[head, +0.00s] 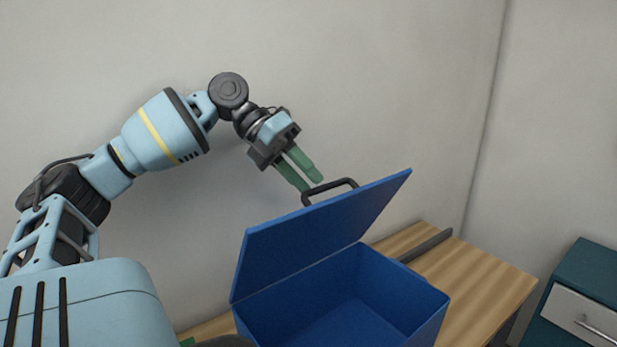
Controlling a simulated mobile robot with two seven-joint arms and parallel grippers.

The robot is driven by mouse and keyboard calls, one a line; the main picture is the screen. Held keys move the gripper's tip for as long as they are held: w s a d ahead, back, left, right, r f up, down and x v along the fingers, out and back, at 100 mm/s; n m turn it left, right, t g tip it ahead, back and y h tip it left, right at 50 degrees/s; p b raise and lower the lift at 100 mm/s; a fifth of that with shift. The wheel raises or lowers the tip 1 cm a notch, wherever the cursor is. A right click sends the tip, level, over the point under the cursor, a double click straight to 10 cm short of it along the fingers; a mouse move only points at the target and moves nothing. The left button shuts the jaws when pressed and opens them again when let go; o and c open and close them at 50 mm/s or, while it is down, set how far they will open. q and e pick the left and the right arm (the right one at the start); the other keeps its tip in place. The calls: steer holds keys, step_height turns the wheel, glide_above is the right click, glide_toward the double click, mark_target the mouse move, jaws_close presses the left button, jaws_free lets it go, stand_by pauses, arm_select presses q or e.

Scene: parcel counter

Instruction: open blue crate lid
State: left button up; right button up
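The blue crate (420,318) stands on the wooden table in the head view, its inside visible and looking empty. Its blue lid (315,232) is raised and tilted up over the crate's left and back side. A black handle (330,186) is on the lid's upper edge. My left gripper (311,183) has green fingers pointing down and right, just above and left of the handle. The fingers are apart with a gap between them and appear to hold nothing. Whether a fingertip touches the handle cannot be told.
The wooden table (479,279) has free room right of the crate. A dark bar (426,245) lies along its back edge. A teal drawer cabinet (585,290) stands at the right. The grey wall is close behind.

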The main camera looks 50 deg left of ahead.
arm_select(q)
steer(key=v, duration=0.2)
steer(key=p+v, duration=0.1)
steer(key=v, duration=0.1)
steer(key=shift+a+f, duration=0.3)
arm_select(e)
steer(key=shift+w+d+r, duration=0.2)
steer(key=shift+w+r, duration=0.1)
steer(key=shift+r, duration=0.4)
arm_select(q)
steer(key=shift+r, duration=0.1)
arm_select(e)
steer(key=shift+f, duration=0.15)
steer(key=shift+w, duration=0.1)
